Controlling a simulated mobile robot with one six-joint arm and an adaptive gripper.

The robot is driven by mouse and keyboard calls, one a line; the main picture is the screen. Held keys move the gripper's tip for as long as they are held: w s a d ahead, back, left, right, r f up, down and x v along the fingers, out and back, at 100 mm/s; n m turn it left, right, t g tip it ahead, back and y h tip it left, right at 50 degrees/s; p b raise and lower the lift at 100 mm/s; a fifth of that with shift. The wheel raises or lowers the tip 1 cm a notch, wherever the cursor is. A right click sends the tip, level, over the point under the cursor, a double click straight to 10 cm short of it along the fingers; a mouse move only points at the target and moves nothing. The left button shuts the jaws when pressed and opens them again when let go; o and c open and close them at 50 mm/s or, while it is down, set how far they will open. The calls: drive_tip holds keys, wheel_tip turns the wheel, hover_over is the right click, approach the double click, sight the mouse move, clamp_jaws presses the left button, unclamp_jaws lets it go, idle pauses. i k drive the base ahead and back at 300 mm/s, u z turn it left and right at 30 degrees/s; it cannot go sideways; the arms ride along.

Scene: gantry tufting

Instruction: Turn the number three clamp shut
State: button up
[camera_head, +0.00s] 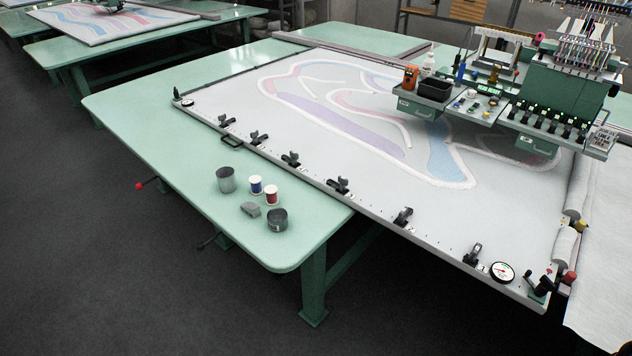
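A row of several black clamps lines the near rail (375,208) of the tufting frame. From left to right they include a first clamp (226,122), a second clamp (258,138), a third from the left (291,160), a fourth (340,186), a fifth (403,216) and a sixth (472,255). Their number labels are too small to read, so I cannot tell which is number three. The fifth and sixth show raised, slanted levers; the lever positions of the others are too small to tell.
On the green table (150,120) stand a grey cup (226,180), a blue spool (256,185), a red spool (271,195), a grey block (250,210) and a dark round tin (277,220). A dial gauge (502,271) sits on the rail's right end. The floor in front is clear.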

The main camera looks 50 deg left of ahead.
sight(345, 182)
drive_tip(key=z, duration=0.55)
drive_tip(key=k, duration=0.1)
drive_tip(key=u, duration=2.45)
drive_tip(key=k, duration=0.95)
drive_tip(key=z, duration=0.15)
drive_tip(key=i, duration=0.85)
